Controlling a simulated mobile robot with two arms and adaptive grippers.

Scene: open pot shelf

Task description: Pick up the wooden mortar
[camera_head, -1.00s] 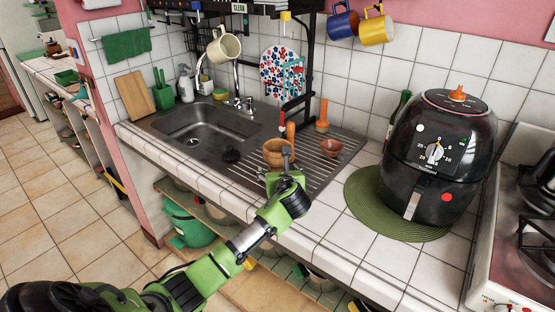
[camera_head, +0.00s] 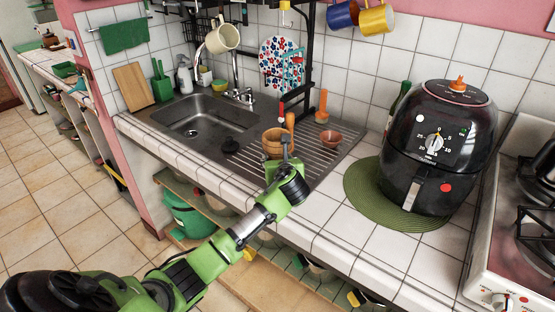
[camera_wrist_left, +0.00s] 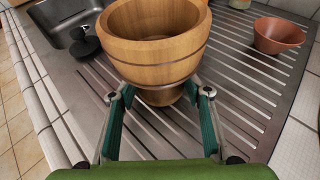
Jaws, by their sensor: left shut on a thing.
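The wooden mortar (camera_head: 273,141) is a banded brown bowl on a narrow foot, upright over the ridged metal drainboard beside the sink. It fills the top middle of the left wrist view (camera_wrist_left: 155,50), and its inside looks empty there. My left gripper (camera_head: 284,150) reaches it from the front. Its two fingers (camera_wrist_left: 160,96) are shut on the mortar, one on each side of its lower part near the foot. The mortar's underside is hidden, so I cannot tell whether it touches the drainboard. My right gripper is not in view.
A small terracotta bowl (camera_head: 331,139) stands right of the mortar. An orange-handled tool (camera_head: 290,123) is behind it, and a black plug (camera_head: 230,146) lies to its left, near the sink (camera_head: 205,120). A black air fryer (camera_head: 438,145) stands on a green mat (camera_head: 365,200) at right.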

